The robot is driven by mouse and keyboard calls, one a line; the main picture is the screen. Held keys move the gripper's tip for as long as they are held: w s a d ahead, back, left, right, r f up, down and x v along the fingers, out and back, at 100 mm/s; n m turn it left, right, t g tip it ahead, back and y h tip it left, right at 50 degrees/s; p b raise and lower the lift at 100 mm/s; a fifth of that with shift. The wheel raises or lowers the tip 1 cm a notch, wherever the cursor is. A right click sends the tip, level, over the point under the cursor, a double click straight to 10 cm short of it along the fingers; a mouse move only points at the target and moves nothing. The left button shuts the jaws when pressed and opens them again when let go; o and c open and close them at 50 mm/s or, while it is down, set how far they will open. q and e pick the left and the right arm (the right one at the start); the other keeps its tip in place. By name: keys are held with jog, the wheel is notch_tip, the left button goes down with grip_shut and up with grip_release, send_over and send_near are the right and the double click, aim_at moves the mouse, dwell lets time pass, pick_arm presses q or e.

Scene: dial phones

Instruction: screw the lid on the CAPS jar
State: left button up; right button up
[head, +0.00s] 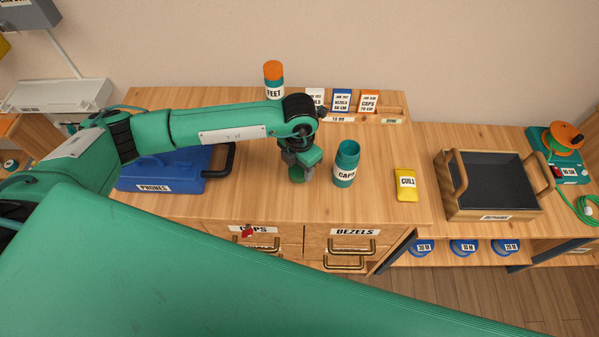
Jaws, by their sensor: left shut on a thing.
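The CAPS jar (346,163) is teal with a white label. It stands upright on the wooden bench top, and its open mouth faces up with no lid on it. My left gripper (298,170) points down just left of the jar, apart from it. It is shut on a small teal piece that looks like the lid (297,177); the fingers hide part of it. I cannot tell whether the piece touches the bench. My right gripper is not in view.
A FEET jar (274,90) with an orange lid and several cards (342,101) stand behind. A yellow COILS box (405,184) and a wooden tray (466,214) are to the right. A blue PHONES case (160,172) lies left, partly under my arm. Bare bench lies in front of the jar.

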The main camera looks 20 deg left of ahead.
aim_at(299, 169)
pick_arm(q)
notch_tip(299, 169, up, 16)
jog(key=b, duration=0.3)
jog(key=shift+r, duration=0.1)
